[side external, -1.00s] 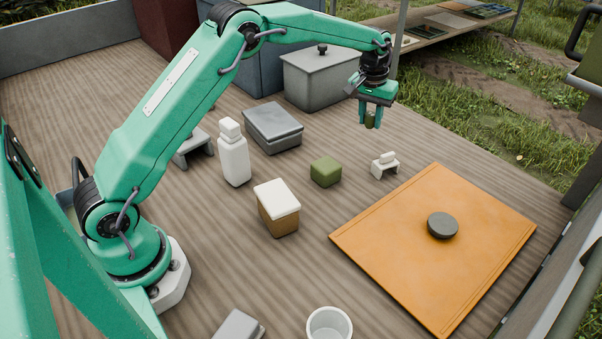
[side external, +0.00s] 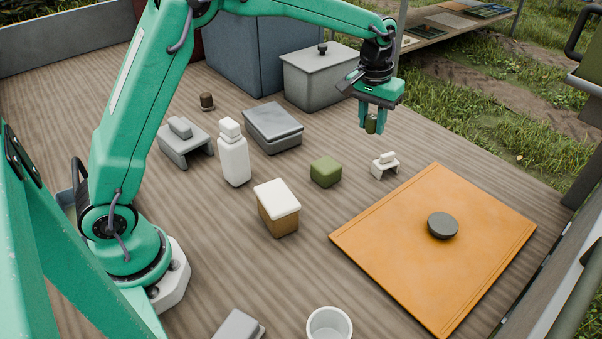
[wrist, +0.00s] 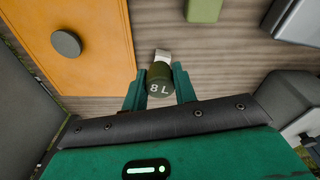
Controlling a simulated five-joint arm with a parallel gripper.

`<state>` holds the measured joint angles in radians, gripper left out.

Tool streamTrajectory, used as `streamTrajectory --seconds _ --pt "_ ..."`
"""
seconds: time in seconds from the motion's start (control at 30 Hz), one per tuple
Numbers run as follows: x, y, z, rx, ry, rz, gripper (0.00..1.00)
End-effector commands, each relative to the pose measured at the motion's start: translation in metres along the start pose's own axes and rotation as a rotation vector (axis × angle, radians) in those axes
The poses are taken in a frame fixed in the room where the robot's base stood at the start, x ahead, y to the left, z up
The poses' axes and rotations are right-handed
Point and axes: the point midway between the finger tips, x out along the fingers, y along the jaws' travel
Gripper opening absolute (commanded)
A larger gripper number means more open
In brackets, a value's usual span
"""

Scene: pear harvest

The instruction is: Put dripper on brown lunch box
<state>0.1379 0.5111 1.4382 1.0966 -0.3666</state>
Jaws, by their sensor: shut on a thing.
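My gripper (side external: 371,123) is shut on a small olive-green cylinder (wrist: 160,82) marked "8 L", which I take to be the dripper. It holds it in the air above the back right of the table, behind the small white bracket. The dripper (side external: 371,124) is partly hidden by my fingers in the side view. The brown lunch box (side external: 280,219), with a white lid (side external: 276,196), stands upright on the table, in front and to the left of my gripper. Nothing lies on its lid. The lunch box is not clearly seen in the wrist view.
A green block (side external: 326,172), white bracket (side external: 385,166), white bottle (side external: 234,160) and flat grey box (side external: 273,127) stand around the lunch box. An orange board (side external: 400,265) bears a dark disc (side external: 442,225). A small brown cylinder (side external: 207,101) stands behind.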

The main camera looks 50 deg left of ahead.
Motion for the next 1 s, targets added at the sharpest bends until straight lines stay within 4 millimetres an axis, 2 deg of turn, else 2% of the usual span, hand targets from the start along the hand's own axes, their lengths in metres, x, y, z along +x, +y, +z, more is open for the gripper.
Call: streamTrajectory --seconds 0.1,0.47,0.7,1.0 --pt "-0.014 0.008 0.026 0.028 0.000 0.004 0.06" --pt "-0.042 0.020 0.104 0.102 -0.004 0.011 0.06" --pt "-0.053 0.019 0.158 0.153 -0.007 0.016 0.06" --pt "-0.059 0.008 0.224 0.214 -0.011 0.022 0.06"
